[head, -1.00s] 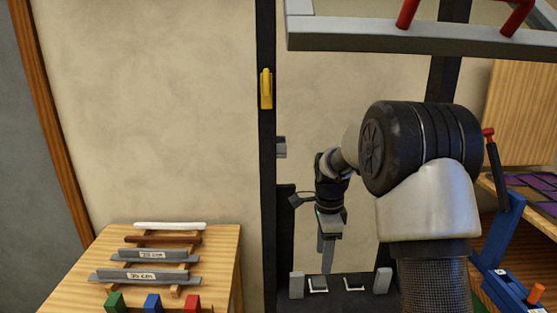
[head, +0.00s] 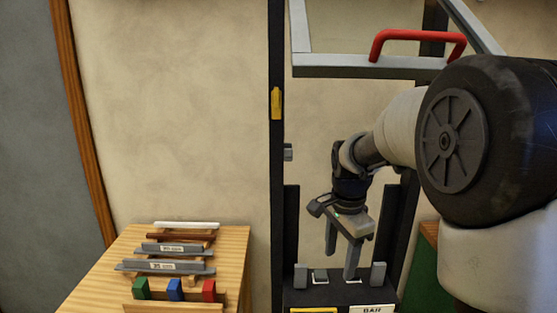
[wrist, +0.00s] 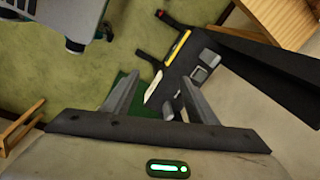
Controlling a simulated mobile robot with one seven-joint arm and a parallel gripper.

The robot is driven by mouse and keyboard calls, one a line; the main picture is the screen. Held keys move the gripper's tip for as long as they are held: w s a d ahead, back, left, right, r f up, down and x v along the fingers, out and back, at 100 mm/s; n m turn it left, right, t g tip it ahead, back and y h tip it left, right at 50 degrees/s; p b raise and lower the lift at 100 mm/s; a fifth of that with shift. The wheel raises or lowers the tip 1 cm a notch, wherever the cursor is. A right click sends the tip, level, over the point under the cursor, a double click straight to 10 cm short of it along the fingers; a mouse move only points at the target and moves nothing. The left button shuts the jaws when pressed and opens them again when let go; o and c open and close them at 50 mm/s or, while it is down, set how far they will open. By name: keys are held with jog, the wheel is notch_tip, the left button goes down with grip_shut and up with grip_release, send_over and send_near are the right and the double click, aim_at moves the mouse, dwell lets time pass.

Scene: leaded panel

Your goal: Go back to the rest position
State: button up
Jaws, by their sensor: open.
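My gripper (head: 341,252) hangs from my arm in front of the dark frame, fingers pointing down, above a dark base with light blocks and pads. In the wrist view, my gripper (wrist: 153,97) shows two grey fingers spread apart with nothing held between them. Below it in that view are the dark base (wrist: 185,88), a yellow label and part of a green surface. In the head view, my arm's large joints cover much of the right side and hide what lies behind them.
A wooden table (head: 235,262) at left carries a rack of bars (head: 165,266) and green, blue and red blocks. A grey frame with a red handle (head: 418,38) hangs above my arm. A dark post (head: 277,170) bears a yellow latch (head: 276,103). Plain wall lies between table and post.

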jog(key=s+r+n+t+p, duration=0.2)
jog(key=s+r+n, duration=0.4)
jog(key=s, duration=0.5)
jog(key=s+r+n+t+p, duration=0.2)
jog(key=s+r+n, duration=0.4)
jog(key=s, duration=0.5)
jog(key=shift+s+r+n, duration=0.25)
jog(key=shift+r+n, duration=0.15)
